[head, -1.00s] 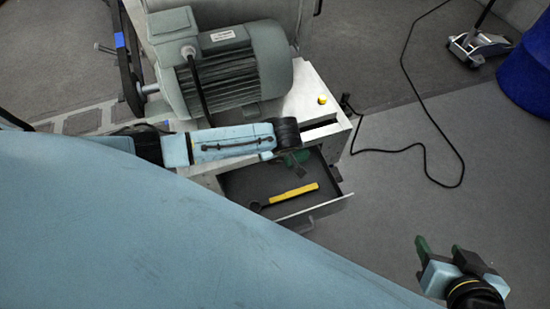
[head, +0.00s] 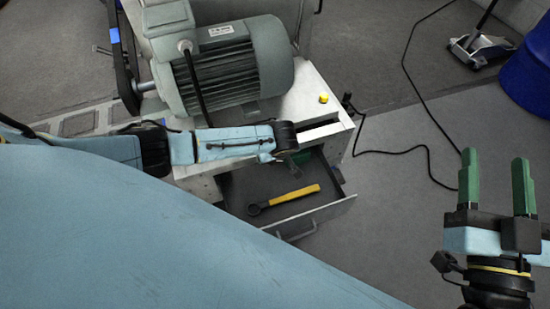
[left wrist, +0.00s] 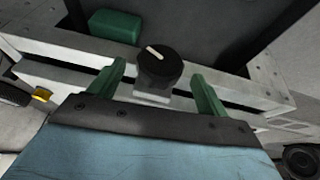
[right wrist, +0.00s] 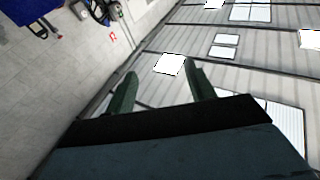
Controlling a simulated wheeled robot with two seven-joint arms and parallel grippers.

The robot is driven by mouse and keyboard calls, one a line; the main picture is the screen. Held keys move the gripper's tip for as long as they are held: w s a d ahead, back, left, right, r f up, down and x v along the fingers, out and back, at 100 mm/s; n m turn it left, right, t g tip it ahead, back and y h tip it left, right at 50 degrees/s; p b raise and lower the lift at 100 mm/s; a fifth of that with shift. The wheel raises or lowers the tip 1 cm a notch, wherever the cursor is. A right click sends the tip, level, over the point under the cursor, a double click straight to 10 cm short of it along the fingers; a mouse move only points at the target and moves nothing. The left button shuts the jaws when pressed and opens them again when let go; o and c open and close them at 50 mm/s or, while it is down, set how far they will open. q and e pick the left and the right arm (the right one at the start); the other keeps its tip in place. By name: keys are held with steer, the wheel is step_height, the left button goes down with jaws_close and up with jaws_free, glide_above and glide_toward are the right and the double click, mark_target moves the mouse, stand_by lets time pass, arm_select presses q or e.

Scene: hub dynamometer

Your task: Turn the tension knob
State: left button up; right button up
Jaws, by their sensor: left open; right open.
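The tension knob (left wrist: 160,66) is round and black with a white pointer line, in the left wrist view. It sits at the front of the grey machine bench. My left gripper (left wrist: 157,74) is open, with one green finger on each side of the knob; I cannot tell whether they touch it. In the head view the knob is hidden, and only a bit of my left gripper (head: 300,160) shows past the wrist, above the open drawer. My right gripper (head: 494,162) is open and empty over bare floor at the right.
The open drawer (head: 328,208) holds a yellow-handled tool (head: 285,199). A large grey motor (head: 228,70) stands on the bench, with a yellow button (head: 323,98) near its corner. A black cable (head: 430,122) lies on the floor. A blue barrel (head: 528,75) stands far right.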

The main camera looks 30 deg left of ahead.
arm_select(q)
steer(key=shift+b+x, duration=0.65)
steer(key=shift+x, duration=0.45)
steer(key=shift+w+a+f+b, duration=0.2)
steer(key=shift+f+b, duration=0.25)
steer(key=shift+f, duration=0.25)
arm_select(e)
steer(key=shift+s+d+r+t+y, duration=0.1)
steer(key=shift+s+r+t+y, duration=0.15)
steer(key=shift+s+r+t, duration=0.4)
steer(key=shift+s+r+t+y, duration=0.2)
steer(key=shift+s+r+t, duration=0.05)
steer(key=shift+r+t, duration=0.65)
steer(key=shift+s+d+r+t+y, duration=0.1)
steer(key=shift+s+r+t+y, duration=0.15)
steer(key=shift+s+r+t, duration=0.35)
arm_select(q)
steer(key=shift+c, duration=0.5)
arm_select(e)
steer(key=shift+w, duration=0.15)
